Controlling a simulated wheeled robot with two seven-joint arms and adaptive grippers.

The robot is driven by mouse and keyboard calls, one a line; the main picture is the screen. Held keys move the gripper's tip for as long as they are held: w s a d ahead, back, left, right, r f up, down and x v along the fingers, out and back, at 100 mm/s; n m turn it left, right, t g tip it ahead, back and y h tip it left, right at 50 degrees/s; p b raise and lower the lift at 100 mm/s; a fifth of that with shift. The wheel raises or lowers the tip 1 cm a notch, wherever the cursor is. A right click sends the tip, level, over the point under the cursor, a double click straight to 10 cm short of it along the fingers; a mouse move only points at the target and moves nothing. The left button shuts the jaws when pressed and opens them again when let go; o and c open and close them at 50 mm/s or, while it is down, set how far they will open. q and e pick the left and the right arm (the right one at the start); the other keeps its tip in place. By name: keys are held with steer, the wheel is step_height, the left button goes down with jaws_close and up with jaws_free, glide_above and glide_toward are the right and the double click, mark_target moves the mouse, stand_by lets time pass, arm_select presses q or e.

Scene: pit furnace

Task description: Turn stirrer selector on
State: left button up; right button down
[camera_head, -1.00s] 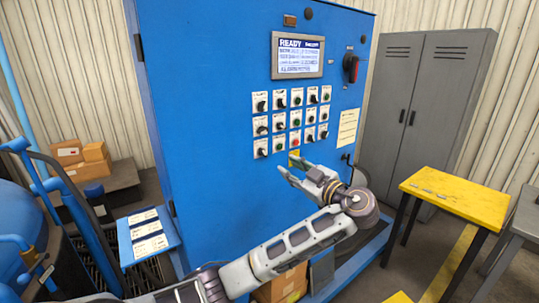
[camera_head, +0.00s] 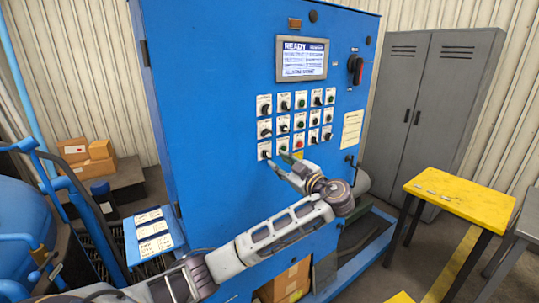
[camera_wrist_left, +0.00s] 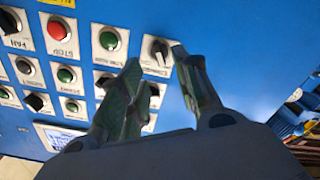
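The stirrer selector appears to be the bottom-left black knob (camera_head: 265,152) on a white plate on the blue panel; its label is too small to read surely. In the left wrist view, which is upside down, this knob (camera_wrist_left: 159,50) shows just beyond the fingertips, its label blurred. My left gripper (camera_head: 278,159) is open in front of the bottom row. In the wrist view my left gripper (camera_wrist_left: 158,72) has its fingers apart with nothing held, the right finger close beside the knob's plate. Contact cannot be told. My right gripper is not in view.
Several other knobs and buttons sit close by, including a green button (camera_wrist_left: 109,40) and a red stop button (camera_wrist_left: 60,29). A lit screen (camera_head: 302,59) reads READY above. A red-and-black switch (camera_head: 355,69) is at the right. A yellow table (camera_head: 460,200) stands right of the cabinet.

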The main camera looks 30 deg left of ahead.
mark_target(268, 156)
arm_select(q)
steer(key=shift+p+x, duration=0.95)
steer(key=shift+x, duration=2.5)
jaws_close()
